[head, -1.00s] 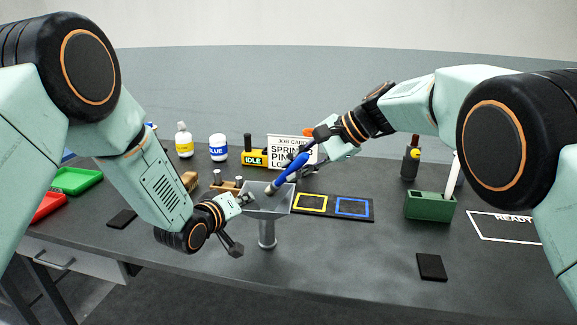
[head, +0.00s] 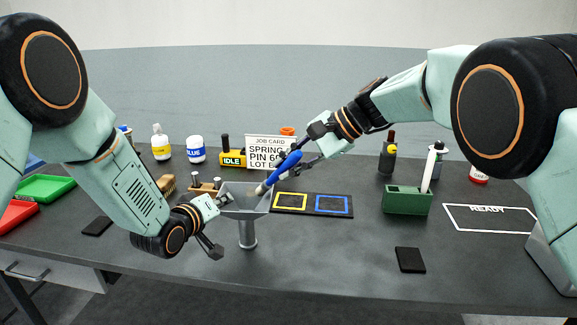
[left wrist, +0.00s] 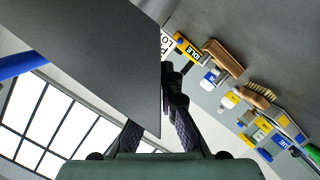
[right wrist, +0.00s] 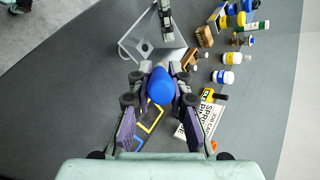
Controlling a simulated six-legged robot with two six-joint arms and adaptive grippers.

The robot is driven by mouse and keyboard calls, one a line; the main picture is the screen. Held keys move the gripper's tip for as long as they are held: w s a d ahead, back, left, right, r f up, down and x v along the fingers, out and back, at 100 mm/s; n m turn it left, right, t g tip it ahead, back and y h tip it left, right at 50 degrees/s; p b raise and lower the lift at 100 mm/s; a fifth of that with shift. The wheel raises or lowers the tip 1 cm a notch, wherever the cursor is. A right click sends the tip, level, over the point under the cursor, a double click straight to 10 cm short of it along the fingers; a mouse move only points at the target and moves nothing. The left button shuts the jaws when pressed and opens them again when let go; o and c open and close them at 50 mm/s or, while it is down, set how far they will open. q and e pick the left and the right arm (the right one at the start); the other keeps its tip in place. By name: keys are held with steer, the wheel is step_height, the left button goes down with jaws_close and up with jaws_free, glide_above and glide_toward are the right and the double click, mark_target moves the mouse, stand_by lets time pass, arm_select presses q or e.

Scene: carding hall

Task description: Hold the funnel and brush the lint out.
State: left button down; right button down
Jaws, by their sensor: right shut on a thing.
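The grey funnel (head: 248,222) stands upright on the table, its wide square mouth up. My left gripper (head: 219,222) is at the funnel's left side, fingers spread, one by the rim and one lower. In the left wrist view a funnel wall (left wrist: 85,60) fills much of the picture, close to the fingers. My right gripper (head: 305,150) is shut on the blue brush (head: 287,163), held slanted with its tip at the right part of the funnel's mouth. The blue handle end shows in the right wrist view (right wrist: 160,86). I cannot make out any lint.
A black pad with yellow and blue squares (head: 311,213) lies right of the funnel. The job card (head: 270,151) and yellow IDLE block (head: 232,159) stand behind. A green holder (head: 407,200) and the READY outline (head: 488,209) are right. Red and green trays (head: 46,188) are left.

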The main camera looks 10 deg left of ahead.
steer(key=shift+s+d+r, duration=0.1)
steer(key=shift+s+r, duration=0.7)
steer(key=shift+s, duration=0.15)
steer(key=shift+s+r, duration=0.75)
steer(key=shift+s, duration=0.2)
steer(key=shift+s+r, duration=0.95)
steer(key=shift+s, duration=0.2)
steer(key=shift+w+f, duration=1.2)
steer(key=shift+w, duration=0.25)
steer(key=shift+w+f, duration=1.2)
steer(key=shift+w, duration=0.25)
steer(key=shift+w+f, duration=0.5)
steer(key=shift+w, duration=0.05)
steer(key=shift+a, duration=0.2)
